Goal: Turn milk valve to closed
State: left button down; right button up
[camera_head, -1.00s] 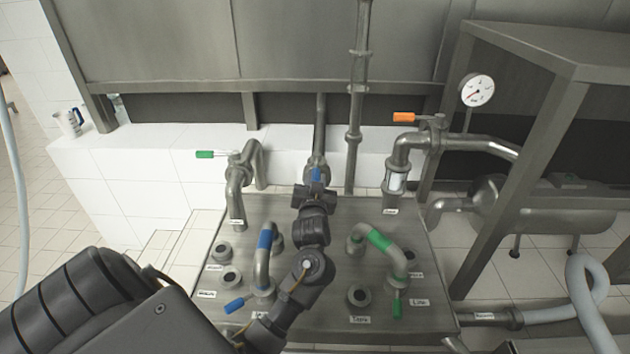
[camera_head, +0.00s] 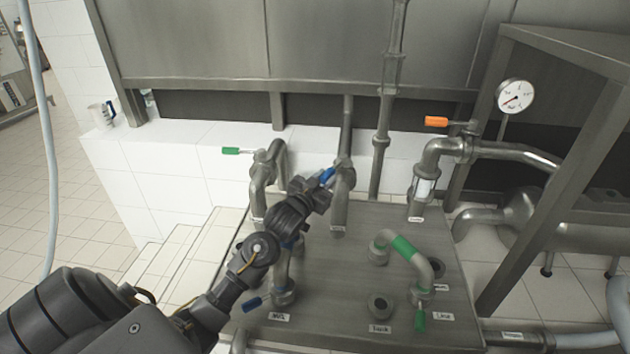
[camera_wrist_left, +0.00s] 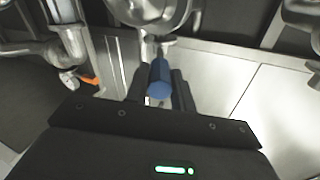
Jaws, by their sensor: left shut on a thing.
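The blue valve handle (camera_head: 327,174) sits on a vertical steel pipe (camera_head: 341,205) at the back middle of the steel panel. It points left and toward me from the pipe. My left gripper (camera_head: 322,183) comes from the lower left and is shut on this handle. In the left wrist view the blue handle (camera_wrist_left: 160,82) lies between the two dark fingers, with the steel valve body (camera_wrist_left: 150,12) just beyond it. The label under this pipe is too small to read. My right gripper is not in view.
A green-handled valve (camera_head: 232,150) stands left and an orange-handled valve (camera_head: 436,121) right. A green-banded bent pipe (camera_head: 405,247) is on the panel's right. A second blue handle (camera_head: 252,303) sits low, near my left arm. A gauge (camera_head: 515,96) is upper right.

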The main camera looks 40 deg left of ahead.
pick_arm(q)
jog(key=shift+r, duration=0.2)
jog(key=c, duration=1.2)
grip_release()
jog(key=shift+f, duration=0.1)
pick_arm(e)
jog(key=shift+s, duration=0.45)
pick_arm(q)
jog(key=shift+r, duration=0.35)
notch_tip(320, 180, up, 3)
jog(key=shift+f+b, duration=0.1)
jog(key=shift+b, duration=0.55)
jog(key=s+d+r+p, duration=0.1)
jog(key=s+d+r, duration=0.1)
jog(key=s+r, duration=0.1)
jog(key=s+d+r+p, duration=0.1)
jog(key=s+d+r, duration=0.2)
jog(key=s, duration=0.2)
jog(key=s+d+r+p, duration=0.1)
jog(key=s+d+r, duration=0.1)
jog(key=s+r, duration=0.1)
jog(key=shift+s+d+r, duration=0.15)
jog(key=shift+s+r, duration=0.1)
jog(key=shift+s, duration=0.2)
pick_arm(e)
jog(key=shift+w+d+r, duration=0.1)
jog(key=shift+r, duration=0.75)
